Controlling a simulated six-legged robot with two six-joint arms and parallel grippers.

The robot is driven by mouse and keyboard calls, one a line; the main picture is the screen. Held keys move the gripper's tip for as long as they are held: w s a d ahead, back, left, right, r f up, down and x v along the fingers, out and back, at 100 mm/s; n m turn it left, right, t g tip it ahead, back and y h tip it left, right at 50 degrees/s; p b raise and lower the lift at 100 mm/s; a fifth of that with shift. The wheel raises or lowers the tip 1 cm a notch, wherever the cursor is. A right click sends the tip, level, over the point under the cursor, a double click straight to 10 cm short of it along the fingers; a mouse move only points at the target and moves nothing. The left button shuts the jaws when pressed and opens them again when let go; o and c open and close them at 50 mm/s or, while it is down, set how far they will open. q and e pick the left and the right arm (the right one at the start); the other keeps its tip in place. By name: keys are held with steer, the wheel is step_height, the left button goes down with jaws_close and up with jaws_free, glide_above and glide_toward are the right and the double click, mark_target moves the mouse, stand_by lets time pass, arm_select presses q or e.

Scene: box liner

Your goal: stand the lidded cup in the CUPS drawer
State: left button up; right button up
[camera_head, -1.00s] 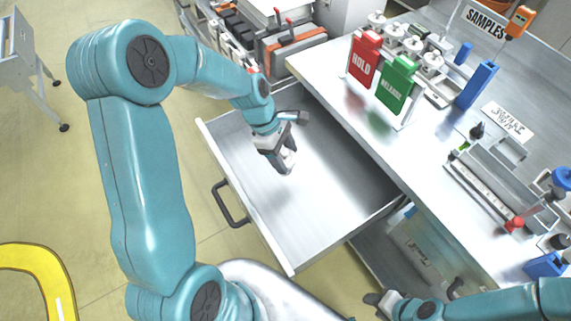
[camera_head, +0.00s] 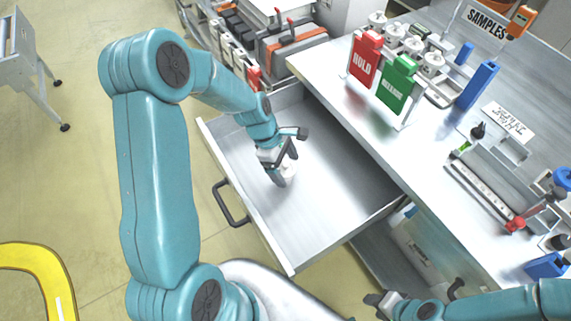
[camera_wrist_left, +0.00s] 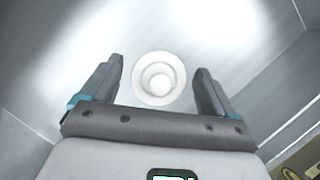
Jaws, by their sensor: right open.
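The white lidded cup (camera_wrist_left: 158,78) stands in the open drawer, seen from above in the left wrist view as pale round rings. In the head view it is a small white shape (camera_head: 289,170), partly hidden by my left gripper (camera_head: 282,174). My left gripper is open; in the wrist view its fingers (camera_wrist_left: 159,88) are on either side of the cup with a small gap at each side. The drawer (camera_head: 325,200) is pulled out, and no CUPS label is readable. My right gripper (camera_head: 373,302) is open and empty at the bottom, away from the drawer.
The counter (camera_head: 350,110) overhangs the drawer's right side. It bears a red HOLD sign (camera_head: 366,58), a green RELEASE sign (camera_head: 397,82) and a blue block (camera_head: 478,85). The drawer floor in front of the cup is bare.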

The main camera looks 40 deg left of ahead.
arm_select(q)
steer(key=shift+r, duration=0.1)
steer(key=shift+r, duration=0.25)
steer(key=v, duration=1.1)
steer(key=shift+r, duration=0.3)
steer(key=shift+s+a+f, duration=0.1)
steer(key=shift+s+a, duration=0.1)
